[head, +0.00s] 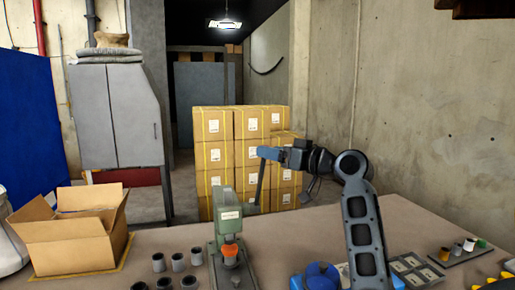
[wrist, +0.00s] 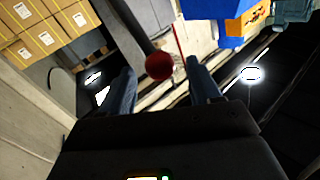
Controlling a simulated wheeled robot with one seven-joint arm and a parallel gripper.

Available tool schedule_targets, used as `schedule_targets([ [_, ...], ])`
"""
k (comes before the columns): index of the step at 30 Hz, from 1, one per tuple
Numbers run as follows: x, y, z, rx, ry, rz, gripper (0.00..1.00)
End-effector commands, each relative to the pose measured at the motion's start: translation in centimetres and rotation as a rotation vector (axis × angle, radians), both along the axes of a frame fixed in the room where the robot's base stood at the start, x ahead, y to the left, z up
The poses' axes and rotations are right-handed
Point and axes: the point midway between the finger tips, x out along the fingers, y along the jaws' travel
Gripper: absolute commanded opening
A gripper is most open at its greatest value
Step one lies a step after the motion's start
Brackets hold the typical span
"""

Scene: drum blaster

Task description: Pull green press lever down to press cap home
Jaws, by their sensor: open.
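The pale green press (head: 229,212) stands on the table, left of my arm. An orange piece (head: 230,250) sits under its head. A dark lever arm (head: 261,186) rises from the press's right side, and its top end is hidden behind my gripper (head: 268,153). In the wrist view a dark red ball knob (wrist: 159,66) shows between the two fingertips of my open gripper. The fingers are apart on either side of it, and I see no contact. How deep the knob sits between them I cannot tell.
An open cardboard box (head: 75,245) stands at left. A blue round fixture (head: 320,275), a grey tray (head: 415,268) and small coloured pots (head: 468,244) are at right. Stacked cartons (head: 215,150) stand behind the table.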

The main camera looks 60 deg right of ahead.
Motion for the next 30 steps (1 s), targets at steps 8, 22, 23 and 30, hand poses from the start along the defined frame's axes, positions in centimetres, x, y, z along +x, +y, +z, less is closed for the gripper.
schedule_targets([
  [8, 3.8, -1.0, 0.1, 0.001, 0.0, 0.001, 0.62],
  [22, 4.8, -1.3, 0.0, 0.001, 0.0, -0.001, 0.58],
  [23, 4.8, -1.3, 0.0, 0.001, -0.001, -0.001, 0.56],
  [30, 4.8, -1.3, 0.0, 0.001, -0.001, -0.001, 0.33],
])
